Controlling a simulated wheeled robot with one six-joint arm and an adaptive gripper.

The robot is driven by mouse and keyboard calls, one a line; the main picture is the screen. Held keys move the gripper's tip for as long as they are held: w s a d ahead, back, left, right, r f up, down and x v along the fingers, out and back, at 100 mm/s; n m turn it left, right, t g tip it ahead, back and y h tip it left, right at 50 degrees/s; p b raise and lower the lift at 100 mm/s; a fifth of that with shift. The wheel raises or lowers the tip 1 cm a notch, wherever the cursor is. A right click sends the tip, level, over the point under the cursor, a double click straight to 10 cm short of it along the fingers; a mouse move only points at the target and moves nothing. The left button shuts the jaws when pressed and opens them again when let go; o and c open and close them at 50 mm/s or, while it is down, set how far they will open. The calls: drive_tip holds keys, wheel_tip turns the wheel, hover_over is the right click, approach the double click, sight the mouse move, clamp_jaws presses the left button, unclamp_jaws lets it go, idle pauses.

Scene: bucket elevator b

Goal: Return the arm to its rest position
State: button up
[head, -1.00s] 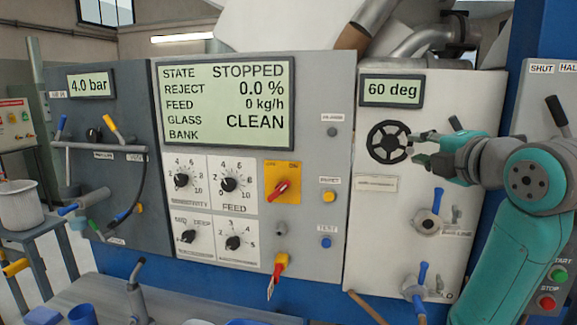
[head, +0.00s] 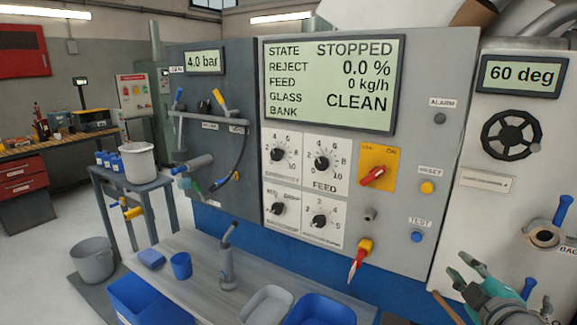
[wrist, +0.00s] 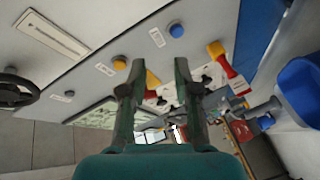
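My gripper (head: 466,270) is at the lower right of the head view, in front of the machine's white right-hand panel. Its fingers are apart and nothing is between them. In the wrist view the two green fingers (wrist: 158,90) also stand apart, with the control panel beyond them. Most of my arm is out of the head view, so its full pose is hidden.
The control panel (head: 450,75) reads STOPPED. A black handwheel (head: 511,135) is above my gripper. Below stands a bench (head: 205,275) with blue bins (head: 320,308) and a blue cup (head: 181,266).

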drive_tip(key=s+a+f+m, duration=0.4)
drive_tip(key=s+a+f, duration=0.3)
drive_tip(key=f, duration=0.5)
drive_tip(key=s+a+f+m, duration=0.3)
drive_tip(key=s+a+f, duration=0.2)
drive_tip(key=s+f, duration=0.55)
drive_tip(key=s+a+f+m+y, duration=0.1)
drive_tip(key=s+a+m, duration=0.1)
drive_tip(key=s, duration=1)
drive_tip(key=s+a+f+m+g+y, duration=0.1)
drive_tip(key=s+a+f+m, duration=0.1)
drive_tip(key=s, duration=1)
drive_tip(key=shift+s+a+y, duration=0.3)
drive_tip(key=shift+s+a, duration=0.1)
drive_tip(key=shift+a, duration=0.45)
